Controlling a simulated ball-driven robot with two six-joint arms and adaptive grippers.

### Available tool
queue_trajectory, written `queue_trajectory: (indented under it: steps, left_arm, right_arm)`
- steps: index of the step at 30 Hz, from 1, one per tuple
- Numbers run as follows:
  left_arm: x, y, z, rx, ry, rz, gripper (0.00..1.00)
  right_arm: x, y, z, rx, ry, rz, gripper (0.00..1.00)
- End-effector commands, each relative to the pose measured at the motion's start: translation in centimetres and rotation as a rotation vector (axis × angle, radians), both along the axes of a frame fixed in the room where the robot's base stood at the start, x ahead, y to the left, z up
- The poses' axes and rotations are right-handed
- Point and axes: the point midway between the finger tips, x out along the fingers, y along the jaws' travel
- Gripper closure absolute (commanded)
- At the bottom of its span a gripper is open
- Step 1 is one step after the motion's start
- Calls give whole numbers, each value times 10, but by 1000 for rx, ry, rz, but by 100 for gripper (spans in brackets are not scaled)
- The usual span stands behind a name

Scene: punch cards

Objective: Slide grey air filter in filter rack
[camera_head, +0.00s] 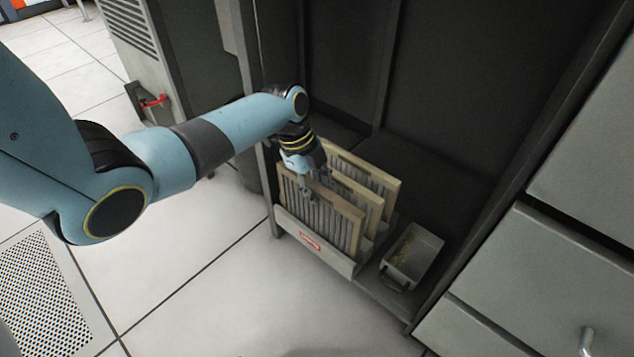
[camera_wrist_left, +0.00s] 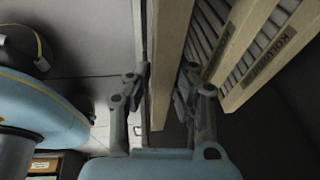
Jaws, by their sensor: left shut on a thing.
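My left gripper (camera_head: 314,184) points down and is shut on the top edge of the nearest air filter (camera_head: 320,220), which has grey pleats in a pale tan frame. This filter stands upright behind the front plate of the filter rack (camera_head: 335,261), its lower edge hidden by the plate. In the left wrist view, the fingers (camera_wrist_left: 161,85) are on both sides of the filter's frame edge (camera_wrist_left: 163,110). Two similar filters (camera_head: 352,196) (camera_head: 372,178) stand upright behind it, the farther one partly hidden. My right gripper is not in view.
A small grey tray (camera_head: 428,240) stands right of the filters. The dark cabinet (camera_head: 440,110) encloses the back, and a grey drawer unit (camera_head: 545,265) is at the right. White tiled floor (camera_head: 215,285) lies open in front.

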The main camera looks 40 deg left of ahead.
Motion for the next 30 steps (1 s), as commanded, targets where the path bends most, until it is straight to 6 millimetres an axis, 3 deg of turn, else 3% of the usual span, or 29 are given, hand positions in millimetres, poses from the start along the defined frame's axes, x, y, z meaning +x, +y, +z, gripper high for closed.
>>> queue_trajectory:
  steps: [13,23,24,30]
  left_arm:
    - [-1,0,-18,0,1,0,100]
    - [0,0,-19,0,-1,0,100]
    - [0,0,-19,0,-1,0,76]
    - [0,0,-19,0,0,0,53]
  right_arm:
    - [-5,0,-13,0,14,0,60]
    - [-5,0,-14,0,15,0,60]
    - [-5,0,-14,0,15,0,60]
    - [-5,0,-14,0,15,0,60]
